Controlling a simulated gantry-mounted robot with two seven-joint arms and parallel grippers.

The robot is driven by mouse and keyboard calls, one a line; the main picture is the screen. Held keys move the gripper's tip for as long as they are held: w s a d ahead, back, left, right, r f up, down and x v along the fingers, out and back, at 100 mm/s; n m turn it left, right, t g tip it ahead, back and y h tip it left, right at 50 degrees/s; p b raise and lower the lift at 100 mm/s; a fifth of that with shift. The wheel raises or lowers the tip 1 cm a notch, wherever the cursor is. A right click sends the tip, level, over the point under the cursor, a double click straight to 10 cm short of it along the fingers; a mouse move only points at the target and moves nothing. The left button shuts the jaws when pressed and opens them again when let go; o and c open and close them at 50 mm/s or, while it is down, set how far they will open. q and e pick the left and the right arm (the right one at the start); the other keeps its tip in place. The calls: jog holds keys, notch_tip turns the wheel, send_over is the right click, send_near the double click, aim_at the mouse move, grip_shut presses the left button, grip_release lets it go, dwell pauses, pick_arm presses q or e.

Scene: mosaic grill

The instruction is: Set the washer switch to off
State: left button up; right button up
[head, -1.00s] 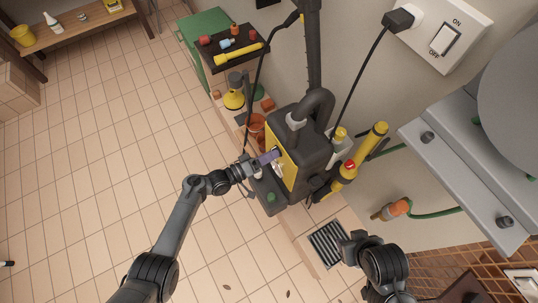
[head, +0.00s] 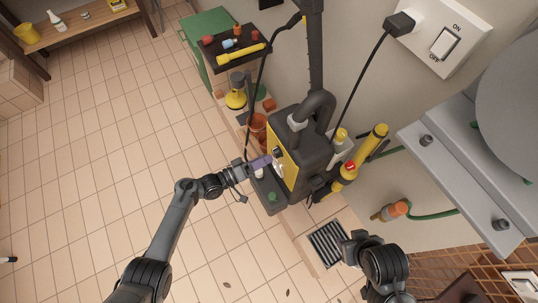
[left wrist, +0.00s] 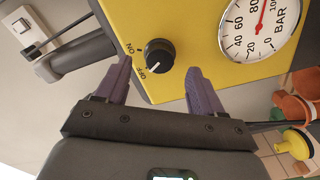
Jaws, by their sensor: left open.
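The washer (head: 312,148) is a black machine with a yellow front panel, upright near the wall. Its black round switch knob (left wrist: 159,56) sits on the yellow panel in the left wrist view, with ON and OFF printed to its left. The knob's white mark points down-left, toward the OFF word. My left gripper (left wrist: 158,66) is open, its two purple fingers on either side below the knob, apart from it. In the head view my left gripper (head: 263,161) is just in front of the panel. My right gripper (head: 354,246) is at the lower right, its fingers unclear.
A pressure gauge (left wrist: 260,24) is on the same panel. A wall switch plate (head: 443,38) with a black plug is at the upper right. A yellow lance (head: 362,158) stands beside the washer. A floor drain (head: 329,244) lies below. The tiled floor at left is mostly clear.

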pick_arm(q)
jog(key=p+v, duration=0.1)
jog(key=v, duration=0.6)
jog(key=shift+s+a, duration=0.15)
jog(key=shift+a, duration=0.05)
dwell(0.7)
